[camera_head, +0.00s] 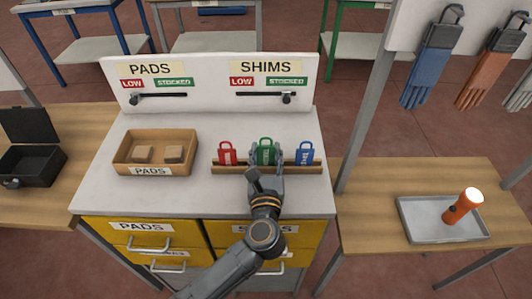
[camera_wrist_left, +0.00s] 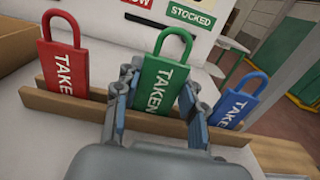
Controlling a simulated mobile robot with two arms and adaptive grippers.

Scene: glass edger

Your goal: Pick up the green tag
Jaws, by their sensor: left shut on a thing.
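The green tag (camera_head: 265,150) stands upright in a wooden rack (camera_head: 228,169) on the white cabinet top, between a red tag (camera_head: 227,152) and a blue tag (camera_head: 304,152). My left gripper (camera_head: 264,172) reaches it from the front. In the left wrist view the green tag (camera_wrist_left: 160,85) reads "TAKEN" and sits between the two fingers of my left gripper (camera_wrist_left: 155,100), which is shut on it. Its lower part is hidden by the gripper and rack. The red tag (camera_wrist_left: 63,60) and blue tag (camera_wrist_left: 240,102) stand on either side. My right gripper is not in view.
A wooden PADS box (camera_head: 155,152) with two blocks stands left of the rack. A sign board (camera_head: 210,80) rises behind. At right, a grey tray (camera_head: 440,220) holds a lit orange flashlight (camera_head: 462,207). Gloves (camera_head: 435,60) hang at upper right.

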